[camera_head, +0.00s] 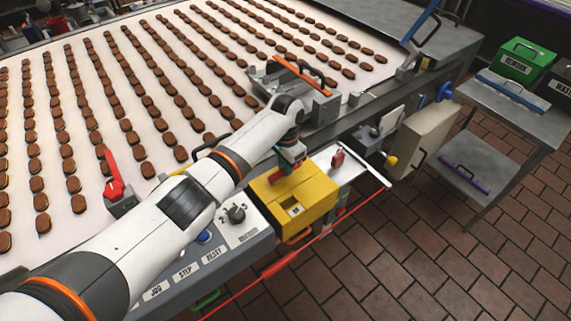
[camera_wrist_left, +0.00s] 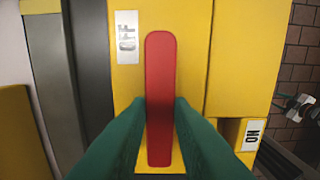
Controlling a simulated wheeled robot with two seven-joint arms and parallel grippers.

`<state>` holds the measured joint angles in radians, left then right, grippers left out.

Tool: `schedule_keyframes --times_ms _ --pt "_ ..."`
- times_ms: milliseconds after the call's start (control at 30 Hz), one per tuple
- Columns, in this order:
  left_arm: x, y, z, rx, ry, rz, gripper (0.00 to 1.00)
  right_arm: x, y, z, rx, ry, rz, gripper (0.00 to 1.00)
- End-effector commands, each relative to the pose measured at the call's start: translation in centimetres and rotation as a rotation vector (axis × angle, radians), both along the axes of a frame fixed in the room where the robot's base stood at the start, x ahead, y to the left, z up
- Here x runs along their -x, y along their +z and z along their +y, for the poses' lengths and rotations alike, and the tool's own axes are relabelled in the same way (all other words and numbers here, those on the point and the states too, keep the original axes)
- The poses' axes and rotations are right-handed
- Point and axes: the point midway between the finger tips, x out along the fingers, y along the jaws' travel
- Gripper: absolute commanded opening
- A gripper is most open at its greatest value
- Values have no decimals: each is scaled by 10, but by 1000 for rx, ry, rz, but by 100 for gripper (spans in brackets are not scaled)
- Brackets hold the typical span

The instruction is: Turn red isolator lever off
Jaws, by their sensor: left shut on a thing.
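The red isolator lever (camera_wrist_left: 161,60) is a long rounded bar on the front of a yellow box (camera_wrist_left: 235,60). It stands upright in the left wrist view, its upper end beside an OFF label (camera_wrist_left: 127,37). An ON label (camera_wrist_left: 252,134) is at the lower right, away from the lever. My left gripper (camera_wrist_left: 160,102) has its green fingers shut on the lever, one on each side. In the head view the yellow box (camera_head: 318,200) is on the front of the machine; my left gripper (camera_head: 288,160) is at its top and hides most of the lever. My right gripper is not in view.
A white conveyor (camera_head: 75,85) with rows of brown biscuits lies behind my arm. A dial (camera_head: 236,213) and labelled buttons are left of the box. A red cord (camera_head: 278,264) runs along the front edge. A grey trolley (camera_head: 500,115) stands at right.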

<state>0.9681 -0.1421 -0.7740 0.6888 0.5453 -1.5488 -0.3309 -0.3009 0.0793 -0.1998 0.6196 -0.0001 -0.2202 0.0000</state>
Motion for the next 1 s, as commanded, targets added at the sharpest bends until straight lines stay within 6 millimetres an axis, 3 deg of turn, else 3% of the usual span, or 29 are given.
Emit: schedule_keyframes --times_ms 100,133,267,633,1000 --pt "-1 2 0 1 4 -4 0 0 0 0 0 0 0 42" --pt "-2 2 0 1 4 -4 23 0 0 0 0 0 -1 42" --pt "-1 1 0 1 3 -3 42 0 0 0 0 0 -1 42" --pt "-1 7 0 2 1 -3 42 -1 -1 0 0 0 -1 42" --pt "-2 77 0 2 0 -7 42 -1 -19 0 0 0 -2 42"
